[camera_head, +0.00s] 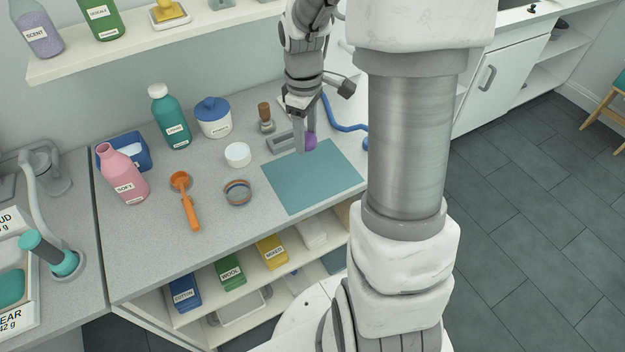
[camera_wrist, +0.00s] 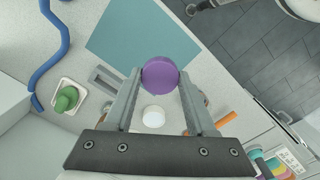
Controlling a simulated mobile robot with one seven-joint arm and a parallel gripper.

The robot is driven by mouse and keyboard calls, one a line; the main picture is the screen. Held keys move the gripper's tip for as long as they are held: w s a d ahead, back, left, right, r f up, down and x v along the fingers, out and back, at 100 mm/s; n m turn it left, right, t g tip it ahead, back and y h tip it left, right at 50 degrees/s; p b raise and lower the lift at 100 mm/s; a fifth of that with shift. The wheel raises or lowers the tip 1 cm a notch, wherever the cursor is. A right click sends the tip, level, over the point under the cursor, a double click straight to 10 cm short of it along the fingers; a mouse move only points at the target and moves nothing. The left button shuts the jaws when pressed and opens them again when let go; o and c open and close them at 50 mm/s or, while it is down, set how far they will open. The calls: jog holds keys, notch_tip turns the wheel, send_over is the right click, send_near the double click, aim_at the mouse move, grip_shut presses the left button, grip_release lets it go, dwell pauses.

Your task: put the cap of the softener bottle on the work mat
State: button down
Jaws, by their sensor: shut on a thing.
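My gripper (camera_head: 304,144) is shut on a round purple cap (camera_head: 311,142). In the wrist view the cap (camera_wrist: 160,73) sits between the two fingertips (camera_wrist: 160,80). The teal work mat (camera_head: 312,178) lies flat on the counter. In the head view the cap shows at the mat's far edge; its height above the counter is hard to judge. In the wrist view the cap overlaps the near edge of the mat (camera_wrist: 130,35). The pink softener bottle (camera_head: 123,175), labelled SOFT, stands upright at the left with its neck uncovered.
A white round item (camera_head: 238,155), a ring-shaped item (camera_head: 237,192) and an orange scoop (camera_head: 186,200) lie left of the mat. A teal bottle (camera_head: 171,117) and a blue-lidded jar (camera_head: 213,117) stand behind. A blue hose (camera_head: 341,124) lies beyond the mat. The mat is clear.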

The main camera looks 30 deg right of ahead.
jog(key=s+d+f+n+b, duration=0.4)
jog(key=s+d+n+b, duration=0.15)
jog(key=s+n, duration=0.2)
send_over(311, 173)
notch_tip(311, 173, down, 7)
jog(key=shift+r, duration=0.1)
jog(key=shift+f, duration=2)
jog(key=shift+f, duration=0.15)
jog(key=shift+c, duration=1.1)
grip_release()
